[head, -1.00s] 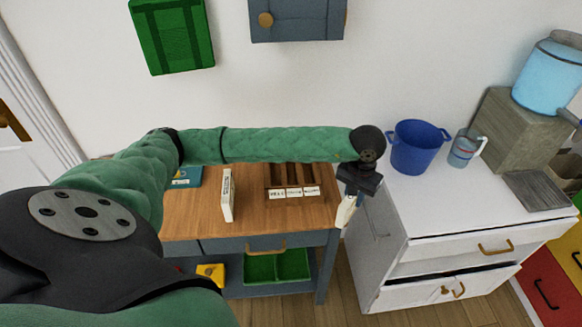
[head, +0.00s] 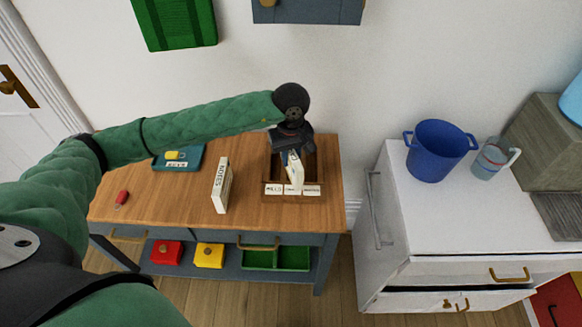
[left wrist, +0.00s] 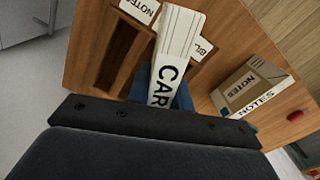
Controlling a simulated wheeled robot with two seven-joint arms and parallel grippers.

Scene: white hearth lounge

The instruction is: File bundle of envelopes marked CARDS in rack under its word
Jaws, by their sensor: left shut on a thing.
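My left gripper (head: 291,148) is over the wooden rack (head: 268,173) and shut on a white bundle of envelopes (head: 295,172). In the left wrist view the bundle (left wrist: 178,45) shows the letters "CAR"; the rest of its word is hidden by the gripper. The bundle hangs over the rack's middle slot; I cannot tell how deep it sits. The rack's front has a BILLS label (head: 273,189), a middle label (head: 293,190) too small to read surely, and a right label (head: 312,190), which reads NOTES in the left wrist view (left wrist: 140,8). My right gripper is not in view.
A bundle marked NOTES (head: 222,187) stands on the table (head: 165,202) left of the rack. A blue tray (head: 180,160) and a red item (head: 122,198) lie farther left. A white cabinet (head: 400,220) with a blue bucket (head: 437,155) stands to the right.

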